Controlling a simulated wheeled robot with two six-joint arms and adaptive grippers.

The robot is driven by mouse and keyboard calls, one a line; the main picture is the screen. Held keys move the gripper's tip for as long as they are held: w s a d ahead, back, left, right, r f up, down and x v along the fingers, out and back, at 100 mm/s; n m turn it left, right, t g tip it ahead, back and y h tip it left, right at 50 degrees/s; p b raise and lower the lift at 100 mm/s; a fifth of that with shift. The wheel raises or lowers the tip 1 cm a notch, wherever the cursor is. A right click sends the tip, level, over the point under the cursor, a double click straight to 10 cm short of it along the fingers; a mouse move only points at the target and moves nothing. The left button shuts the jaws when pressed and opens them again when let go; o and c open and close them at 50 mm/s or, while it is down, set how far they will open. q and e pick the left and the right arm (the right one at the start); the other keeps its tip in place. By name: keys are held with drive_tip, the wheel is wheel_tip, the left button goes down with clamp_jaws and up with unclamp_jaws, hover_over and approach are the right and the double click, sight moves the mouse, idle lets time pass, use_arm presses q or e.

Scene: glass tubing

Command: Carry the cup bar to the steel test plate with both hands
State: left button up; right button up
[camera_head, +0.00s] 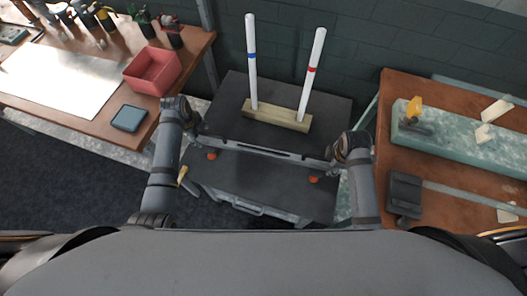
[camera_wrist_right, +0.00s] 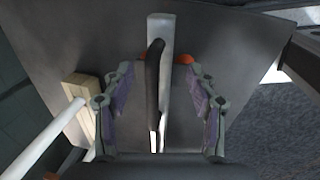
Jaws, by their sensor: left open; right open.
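A bright flat sheet, apparently the steel test plate (camera_head: 70,80), lies on the left bench.
Behind the bar, a wooden block (camera_head: 276,114) holds two upright white rods. The left bench also carries a red bin (camera_head: 153,70), a blue-grey pad (camera_head: 129,118) and several bottles. The right bench (camera_head: 455,165) holds a pale slab and a dark box (camera_head: 404,194).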

sight(204, 139)
use_arm(q)
drive_tip(key=f, duration=0.4)
drive_tip(key=shift+w+d, duration=0.1)
drive_tip(key=shift+w, duration=0.15)
use_arm(e)
drive_tip(key=f, duration=0.4)
drive_tip(key=shift+w+d, duration=0.1)
drive_tip(key=shift+w, duration=0.2)
use_arm(q)
drive_tip(key=shift+w+f, duration=0.2)
drive_tip(key=shift+f, duration=0.4)
use_arm(e)
drive_tip(key=shift+w+f, duration=0.2)
drive_tip(key=shift+f, duration=0.4)
use_arm(q)
drive_tip(key=shift+c, duration=0.5)
use_arm(e)
drive_tip(key=shift+s, duration=0.1)
drive_tip(key=shift+c, duration=0.5)
use_arm(q)
clamp_jaws()
use_arm(e)
clamp_jaws()
use_arm(q)
drive_tip(key=shift+s+r, duration=0.1)
drive_tip(key=shift+s, duration=0.05)
use_arm(e)
drive_tip(key=shift+r, duration=0.1)
